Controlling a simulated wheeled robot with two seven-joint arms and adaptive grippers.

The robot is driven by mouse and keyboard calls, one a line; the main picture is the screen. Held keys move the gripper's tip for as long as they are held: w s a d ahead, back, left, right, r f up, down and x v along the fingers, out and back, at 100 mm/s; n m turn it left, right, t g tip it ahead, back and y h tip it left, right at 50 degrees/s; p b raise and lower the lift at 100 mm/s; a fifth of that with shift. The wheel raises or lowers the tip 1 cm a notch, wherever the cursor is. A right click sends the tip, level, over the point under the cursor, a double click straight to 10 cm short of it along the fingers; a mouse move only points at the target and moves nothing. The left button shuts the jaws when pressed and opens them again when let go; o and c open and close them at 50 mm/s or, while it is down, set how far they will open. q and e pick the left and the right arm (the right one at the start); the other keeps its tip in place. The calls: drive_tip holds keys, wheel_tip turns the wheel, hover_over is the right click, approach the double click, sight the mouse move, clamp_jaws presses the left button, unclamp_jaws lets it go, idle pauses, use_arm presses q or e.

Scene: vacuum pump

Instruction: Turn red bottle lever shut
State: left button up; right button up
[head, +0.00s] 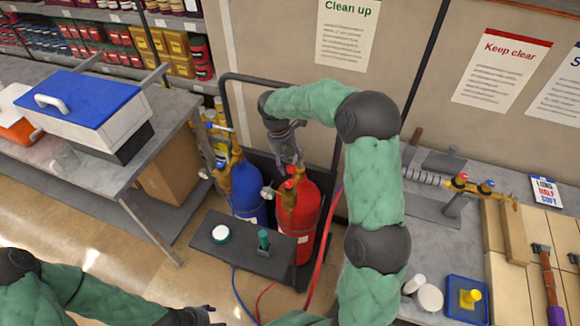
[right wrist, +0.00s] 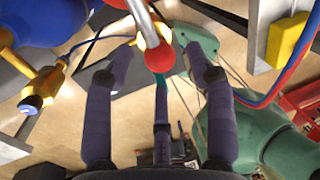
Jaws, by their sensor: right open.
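The red bottle (head: 303,210) stands in the cart beside the blue bottle, with a brass valve on top. In the right wrist view its silver lever (right wrist: 142,18) ends in a red ball knob (right wrist: 158,59). My right gripper (head: 290,160) reaches down just above the red bottle's valve. In the right wrist view the right gripper (right wrist: 162,60) is open, with the red knob showing between its spread fingertips; I cannot tell whether they touch it. My left gripper (head: 195,315) is low at the bottom edge, away from the bottles; its fingers are unclear.
The blue bottle (head: 246,190) with its brass valve (right wrist: 42,90) is close on the left. The cart's dark frame (head: 270,82) rises behind the bottles and its shelf (head: 215,245) lies in front. A grey table (head: 165,107) stands left, a workbench (head: 440,245) right.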

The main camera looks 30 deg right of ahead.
drive_tip(key=shift+s+d+f, duration=0.1)
drive_tip(key=shift+d+f, duration=0.1)
drive_tip(key=shift+f, duration=0.9)
clamp_jaws()
drive_tip(key=shift+s, duration=0.1)
